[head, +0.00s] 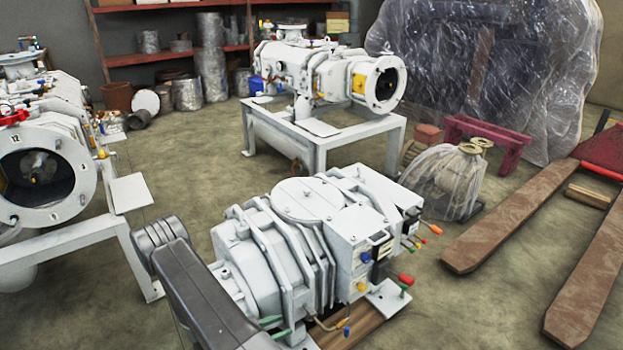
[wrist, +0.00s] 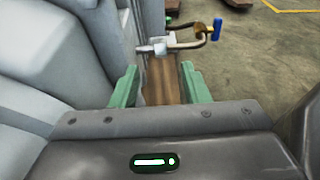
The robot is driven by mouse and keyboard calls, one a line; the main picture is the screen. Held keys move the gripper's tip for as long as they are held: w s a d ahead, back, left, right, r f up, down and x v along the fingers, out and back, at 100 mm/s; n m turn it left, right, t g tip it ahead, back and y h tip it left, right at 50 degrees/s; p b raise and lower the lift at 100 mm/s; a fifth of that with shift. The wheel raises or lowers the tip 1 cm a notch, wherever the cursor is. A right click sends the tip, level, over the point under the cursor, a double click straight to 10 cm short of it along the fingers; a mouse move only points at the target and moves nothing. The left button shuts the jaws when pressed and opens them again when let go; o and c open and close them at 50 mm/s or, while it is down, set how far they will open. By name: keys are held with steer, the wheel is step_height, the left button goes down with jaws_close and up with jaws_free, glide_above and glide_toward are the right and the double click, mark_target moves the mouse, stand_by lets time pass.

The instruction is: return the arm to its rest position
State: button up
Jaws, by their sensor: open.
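My gripper (wrist: 162,88) is open in the wrist view. Its two green fingers stand apart with nothing between them, and a brown wooden plank shows beyond. In the head view my dark grey arm reaches in at the lower left, and the green fingertips (head: 276,326) show low beside the front white vacuum pump (head: 300,235). The pump's pale casing (wrist: 60,45) fills the left of the wrist view close to the fingers. A bent metal handle with a blue tip (wrist: 217,27) lies just ahead of the fingers. I cannot tell whether they touch the pump.
Another pump (head: 40,170) stands on a frame at the left, and a third (head: 330,75) on a stand (head: 345,140) behind. A pallet truck's brown forks (head: 520,215) lie at the right. A plastic-wrapped machine (head: 490,70) and red shelves (head: 165,60) stand behind.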

steer(key=b+x, duration=0.2)
steer(key=x, duration=0.9)
steer(key=shift+s+f+b, duration=0.1)
steer(key=shift+b, duration=0.25)
steer(key=shift+a+f+h+b, duration=0.15)
steer(key=shift+f+h+b, duration=0.15)
steer(key=shift+b, duration=0.1)
steer(key=shift+s+a+f+t+h+b, duration=0.15)
steer(key=shift+s+t+h+b, duration=0.05)
steer(key=shift+t+h+b, duration=0.65)
steer(key=p, duration=0.3)
glide_toward(308, 317)
steer(key=shift+r+v, duration=0.2)
steer(key=shift+v, duration=0.95)
steer(key=shift+r+v, duration=0.2)
steer(key=shift+v, duration=0.95)
steer(key=shift+w+a, duration=0.1)
steer(key=shift+r, duration=0.1)
